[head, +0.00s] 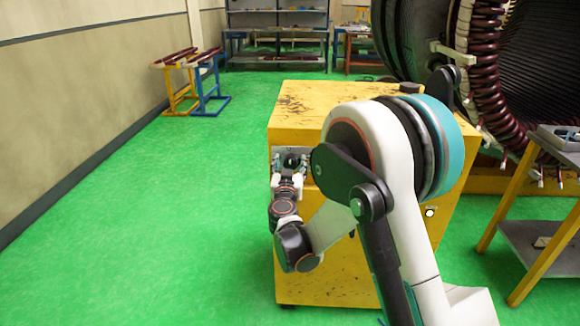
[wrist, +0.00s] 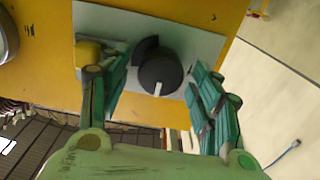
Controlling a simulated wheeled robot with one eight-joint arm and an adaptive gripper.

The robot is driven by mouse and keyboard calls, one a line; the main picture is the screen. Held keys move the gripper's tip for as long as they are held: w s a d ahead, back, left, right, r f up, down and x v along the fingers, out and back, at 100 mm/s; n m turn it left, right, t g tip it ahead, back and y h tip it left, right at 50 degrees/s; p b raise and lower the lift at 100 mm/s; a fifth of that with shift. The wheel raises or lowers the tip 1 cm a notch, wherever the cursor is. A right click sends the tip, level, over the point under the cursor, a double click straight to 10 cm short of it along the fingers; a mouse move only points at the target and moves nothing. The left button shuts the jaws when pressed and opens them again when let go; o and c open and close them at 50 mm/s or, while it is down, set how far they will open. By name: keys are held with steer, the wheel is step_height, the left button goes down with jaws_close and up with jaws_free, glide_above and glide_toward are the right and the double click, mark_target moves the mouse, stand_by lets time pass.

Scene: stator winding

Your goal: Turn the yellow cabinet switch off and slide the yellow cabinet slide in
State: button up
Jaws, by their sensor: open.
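The yellow cabinet (head: 335,98) stands in the middle of the head view, partly hidden by my arm. My gripper (head: 290,170) is at a small grey panel on its front. In the wrist view, a black round switch knob (wrist: 160,76) with a white pointer mark sits on a pale grey plate (wrist: 190,42). The open fingers of my gripper (wrist: 156,86) are on either side of the knob; I cannot tell whether they touch it. A yellow block (wrist: 88,54) is on the plate beside the left finger.
A yellow-framed table (head: 548,262) is at the right, with the large stator (head: 480,60) behind it. Yellow and blue stands (head: 195,90) and a shelf (head: 277,35) are farther back. The green floor (head: 130,230) left of the cabinet is clear.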

steer(key=c, duration=1.1)
steer(key=shift+o, duration=0.2)
steer(key=shift+n, duration=0.4)
steer(key=n, duration=0.3)
steer(key=shift+a+n, duration=0.1)
steer(key=shift+n, duration=0.2)
steer(key=n, duration=0.4)
steer(key=shift+n, duration=0.3)
steer(key=n, duration=0.4)
steer(key=shift+a+f+n, duration=0.1)
steer(key=shift+f+n, duration=0.05)
steer(key=shift+n, duration=0.15)
steer(key=shift+f+n, duration=0.1)
steer(key=shift+n, duration=2)
